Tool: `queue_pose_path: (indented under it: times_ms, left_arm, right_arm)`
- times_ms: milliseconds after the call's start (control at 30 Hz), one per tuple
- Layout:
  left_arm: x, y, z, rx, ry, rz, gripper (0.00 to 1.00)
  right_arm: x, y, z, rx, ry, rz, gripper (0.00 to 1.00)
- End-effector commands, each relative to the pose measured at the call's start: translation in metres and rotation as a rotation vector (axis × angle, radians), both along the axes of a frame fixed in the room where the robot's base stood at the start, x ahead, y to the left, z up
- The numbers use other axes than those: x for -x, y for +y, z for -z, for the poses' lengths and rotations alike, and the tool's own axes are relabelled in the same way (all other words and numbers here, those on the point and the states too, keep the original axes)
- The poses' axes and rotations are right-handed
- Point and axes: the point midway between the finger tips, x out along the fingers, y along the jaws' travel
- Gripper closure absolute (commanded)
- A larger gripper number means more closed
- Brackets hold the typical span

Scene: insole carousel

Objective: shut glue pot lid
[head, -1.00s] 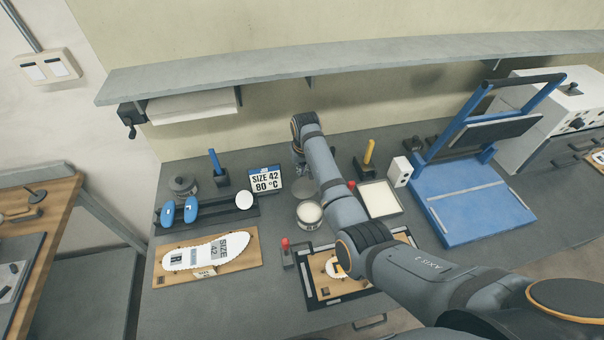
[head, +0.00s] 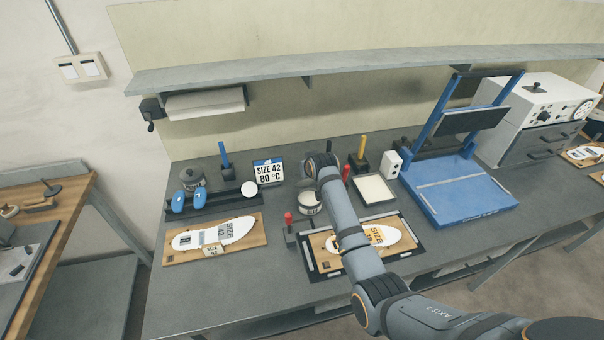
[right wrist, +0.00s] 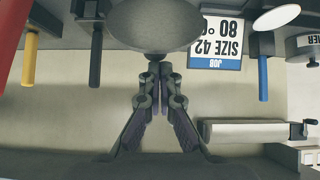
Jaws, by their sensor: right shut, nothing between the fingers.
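The glue pot (head: 309,209) is a small round pot on the bench with pale content showing at its open top. It is partly behind my right arm in the head view. A dark grey round disc (right wrist: 155,22), which looks like its lid, fills the top middle of the right wrist view. My right gripper (right wrist: 157,68) is shut and empty, its fingertips just below the disc in that picture. I cannot tell whether they touch it. In the head view my right gripper is hidden behind its own wrist. My left gripper is not in view.
A size sign (head: 268,173) and a rack with blue pieces (head: 215,199) stand left of the pot. A white tray (head: 374,190), a yellow-handled tool (head: 362,147) and a blue press (head: 462,196) are to the right. A framed board with an insole (head: 405,244) lies in front.

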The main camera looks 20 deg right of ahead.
Motion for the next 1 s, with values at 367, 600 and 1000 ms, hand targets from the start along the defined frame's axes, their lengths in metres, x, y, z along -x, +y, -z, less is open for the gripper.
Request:
queue_pose_path:
  times_ms: [367,600,1000]
  left_arm:
    - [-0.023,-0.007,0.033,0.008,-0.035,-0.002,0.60]
    - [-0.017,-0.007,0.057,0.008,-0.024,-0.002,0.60]
    - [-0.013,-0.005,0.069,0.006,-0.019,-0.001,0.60]
  right_arm:
    - [0.028,0.000,0.019,0.001,-0.351,-0.001,1.00]
    - [0.045,0.000,0.027,0.003,-0.544,-0.002,1.00]
    - [0.058,0.000,0.034,0.002,-0.636,-0.002,1.00]
